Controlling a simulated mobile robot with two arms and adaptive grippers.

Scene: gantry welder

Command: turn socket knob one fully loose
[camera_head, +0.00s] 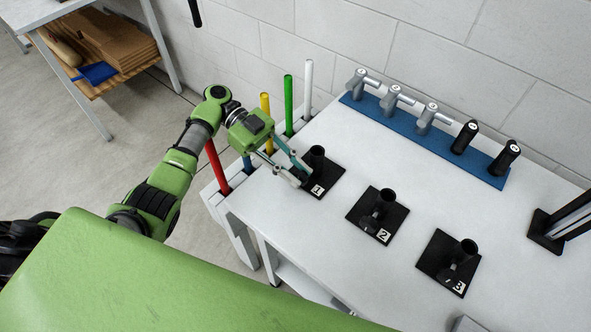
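Socket one is a black square plate (326,185) labelled 1 with an upright black tube (317,157), at the left of the white table. My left gripper (300,175) reaches in from the left, with its fingertips low beside the front-left side of that tube. The knob of socket one is hidden behind or between the fingers, and I cannot tell whether they are closed on it. Socket two (395,213) and socket three (439,275) stand to the right, each with a tube and a small knob. My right gripper is not in view.
Red (216,165), blue, yellow (265,107), green (288,104) and white rods stand at the table's left edge, close to my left arm. A blue mat (400,134) at the back holds several grey and black tools. The white tabletop (330,245) is clear in front.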

